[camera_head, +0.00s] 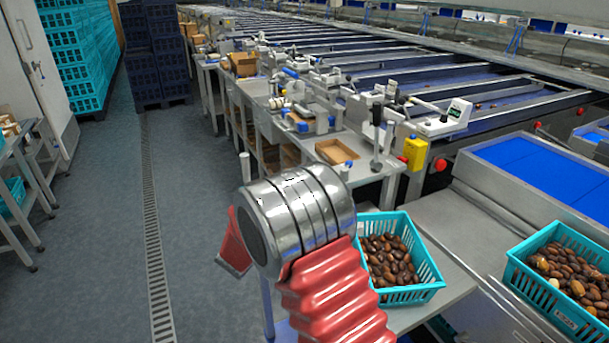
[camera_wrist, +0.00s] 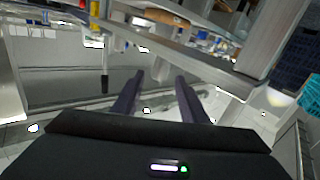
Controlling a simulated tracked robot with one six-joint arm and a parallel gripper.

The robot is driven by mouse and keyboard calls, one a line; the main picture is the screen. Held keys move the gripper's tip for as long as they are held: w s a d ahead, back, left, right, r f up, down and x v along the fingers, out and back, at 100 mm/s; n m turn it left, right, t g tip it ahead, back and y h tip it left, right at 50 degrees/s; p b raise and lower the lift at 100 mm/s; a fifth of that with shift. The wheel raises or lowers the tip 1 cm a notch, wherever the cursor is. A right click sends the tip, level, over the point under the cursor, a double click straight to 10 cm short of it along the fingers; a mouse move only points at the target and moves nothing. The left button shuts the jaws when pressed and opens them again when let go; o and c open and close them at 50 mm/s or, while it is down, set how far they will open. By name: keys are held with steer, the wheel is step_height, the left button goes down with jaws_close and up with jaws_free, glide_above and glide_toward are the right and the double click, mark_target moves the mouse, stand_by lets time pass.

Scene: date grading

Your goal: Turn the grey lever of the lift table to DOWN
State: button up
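In the head view a grey upright lever with a dark knob (camera_head: 377,115) stands at the near end of the bench, left of a yellow box. I cannot tell for sure that it is the lift table's lever, and no DOWN marking is readable. A slim pale grey post (camera_head: 245,167) shows just behind my arm. In the wrist view my gripper (camera_wrist: 160,78) has its two dark fingers apart with nothing between them. A short dark upright handle (camera_wrist: 105,85) shows left of the fingers, apart from them. My arm hides the gripper in the head view.
A teal crate of dates (camera_head: 413,298) stands right of my arm, another (camera_head: 560,316) farther right. The yellow box (camera_head: 414,153) with a red button is at the bench end. Grey floor is clear at left, with a long drain grate (camera_head: 154,235).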

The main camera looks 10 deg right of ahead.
steer(key=x, duration=1.3)
steer(key=shift+w+d, duration=0.15)
steer(key=shift+w, duration=0.15)
steer(key=shift+c, duration=0.3)
jaws_close()
